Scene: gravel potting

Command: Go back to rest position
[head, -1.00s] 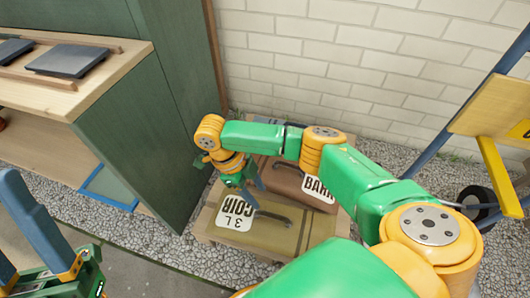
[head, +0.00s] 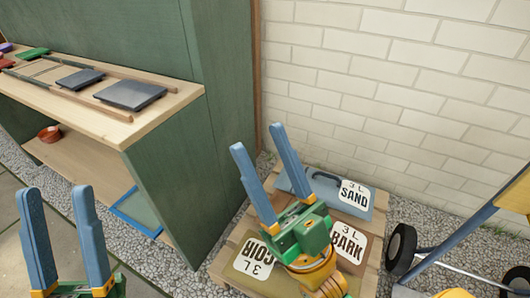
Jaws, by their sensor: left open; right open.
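My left gripper (head: 66,240) is at the lower left, its two blue fingers upright and apart, with nothing between them. My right gripper (head: 264,172) is in the lower middle, in front of the bags, its blue fingers spread and empty. Behind and below it lie a blue-grey bag marked SAND (head: 298,182), a brown bag marked BARK (head: 346,243) and an olive bag marked COIR (head: 240,284). My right gripper and wrist hide parts of the BARK and COIR bags.
The bags lie on a wooden pallet (head: 222,262) on gravel by a white brick wall. A green bench with a wooden top (head: 130,122) stands at the left, with grey plates (head: 130,95) on it. A blue-framed cart with a black wheel (head: 402,248) is at the right.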

